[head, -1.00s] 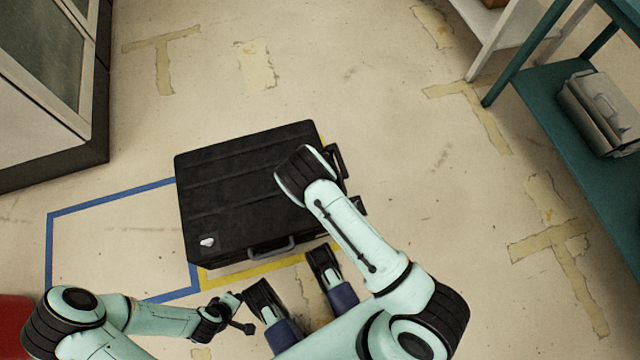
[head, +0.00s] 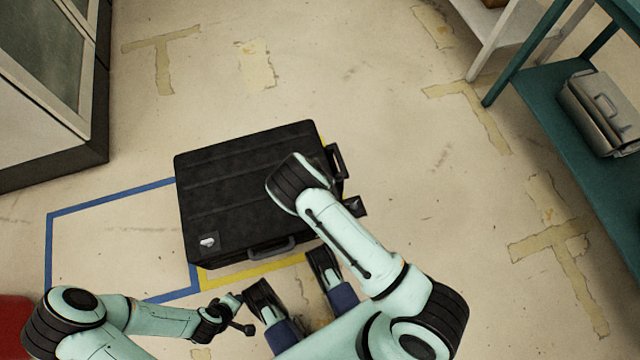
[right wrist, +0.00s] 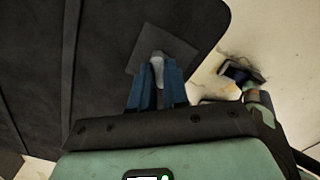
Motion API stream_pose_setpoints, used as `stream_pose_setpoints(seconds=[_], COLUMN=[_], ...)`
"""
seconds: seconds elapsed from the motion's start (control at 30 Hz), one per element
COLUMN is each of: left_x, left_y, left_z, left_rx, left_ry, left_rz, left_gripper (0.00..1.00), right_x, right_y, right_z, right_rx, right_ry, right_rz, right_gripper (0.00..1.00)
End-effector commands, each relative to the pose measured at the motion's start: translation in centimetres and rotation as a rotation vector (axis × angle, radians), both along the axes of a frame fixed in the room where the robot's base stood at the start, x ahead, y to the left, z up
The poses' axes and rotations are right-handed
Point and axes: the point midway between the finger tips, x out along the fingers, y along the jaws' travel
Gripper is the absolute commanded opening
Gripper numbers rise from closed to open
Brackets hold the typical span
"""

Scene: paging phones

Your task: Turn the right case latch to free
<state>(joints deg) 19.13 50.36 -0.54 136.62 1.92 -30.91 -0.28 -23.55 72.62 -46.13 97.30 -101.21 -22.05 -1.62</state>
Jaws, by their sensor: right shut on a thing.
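The black case (head: 235,185) lies flat on the floor, with a grey handle (head: 270,249) along its near edge. The left case latch (head: 208,242), a small pale knob, shows at the near left corner. In the right wrist view the right case latch (right wrist: 157,67) is a pale grey knob on a dark square plate near the case's rounded corner. My right gripper (right wrist: 158,88) is shut on this latch, with a blue finger on each side. My right arm hides it in the head view. My left gripper (head: 243,313) is off the case, low in the picture; its jaw state is unclear.
Blue tape (head: 110,201) outlines a bare patch left of the case, and yellow tape (head: 250,272) runs along the case's near side. A cabinet (head: 60,100) stands at the left. A teal shelf (head: 545,95) with a metal case (head: 600,110) stands at the right.

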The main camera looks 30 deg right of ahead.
Motion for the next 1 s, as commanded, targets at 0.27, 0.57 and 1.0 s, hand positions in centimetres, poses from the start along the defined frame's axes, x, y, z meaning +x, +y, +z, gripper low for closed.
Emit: stream_pose_setpoints(seconds=[0.27,0.57,1.0], left_x=[-0.33,-0.61,-0.81], left_y=[0.05,0.08,0.11], left_z=[-0.27,-0.5,-0.64], left_rx=[-0.001,-0.001,-0.001], left_ry=[0.011,0.02,0.027], left_rz=[0.001,0.002,0.002], left_gripper=[0.43,0.43,0.43], right_x=[-0.02,-0.03,-0.05], right_y=[0.1,0.1,0.08], right_z=[-0.02,-0.03,-0.02], right_rx=[0.002,0.002,0.002], right_ry=[0.001,0.001,0.002], right_rz=[-0.26,-0.498,-0.664], right_gripper=[0.0,0.0,0.0])
